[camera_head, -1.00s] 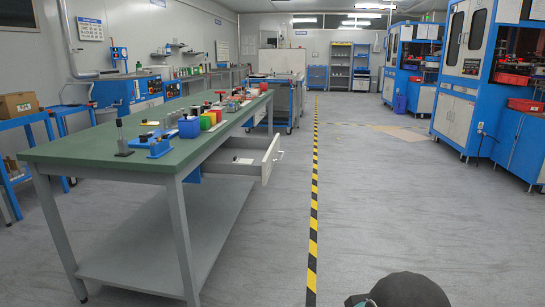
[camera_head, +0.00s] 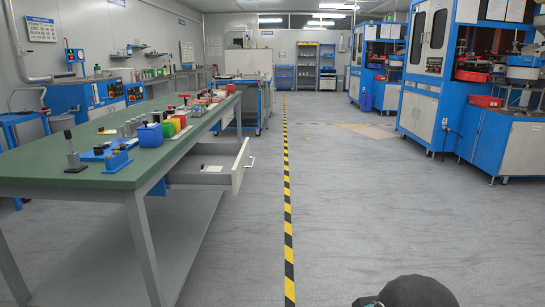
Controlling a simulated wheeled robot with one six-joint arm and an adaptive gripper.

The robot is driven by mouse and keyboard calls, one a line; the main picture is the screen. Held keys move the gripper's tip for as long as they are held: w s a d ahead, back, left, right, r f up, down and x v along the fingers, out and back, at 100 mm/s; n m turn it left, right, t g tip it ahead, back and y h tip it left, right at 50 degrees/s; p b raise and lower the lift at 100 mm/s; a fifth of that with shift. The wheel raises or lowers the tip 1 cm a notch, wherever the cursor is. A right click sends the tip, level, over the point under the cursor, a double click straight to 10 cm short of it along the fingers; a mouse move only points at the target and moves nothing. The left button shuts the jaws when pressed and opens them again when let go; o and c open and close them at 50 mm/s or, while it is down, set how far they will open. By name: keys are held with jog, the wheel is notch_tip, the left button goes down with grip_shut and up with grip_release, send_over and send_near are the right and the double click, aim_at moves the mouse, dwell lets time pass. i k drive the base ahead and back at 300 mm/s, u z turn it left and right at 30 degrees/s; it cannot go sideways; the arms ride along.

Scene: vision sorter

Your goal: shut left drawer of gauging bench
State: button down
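The gauging bench (camera_head: 115,175) has a green top and grey legs and stands at the left. One drawer (camera_head: 241,164) with a pale front is pulled out of its right side, toward the aisle. A small handle (camera_head: 251,162) shows on the drawer front, and a light item lies inside the drawer. Any other drawer of the bench is hidden from here. A dark rounded part of my own arm shows at the bottom right edge. My gripper is not in view.
Blue, green, yellow and red bins (camera_head: 150,134) and gauges stand on the bench top. A yellow-black floor stripe (camera_head: 287,200) runs along the aisle. The grey floor to its right is clear. Blue-white machines (camera_head: 428,75) stand at the far right. A cart (camera_head: 241,105) stands beyond the bench.

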aim_at(186, 175)
jog(key=z, duration=0.15)
jog(key=i, duration=0.9)
jog(key=u, duration=0.55)
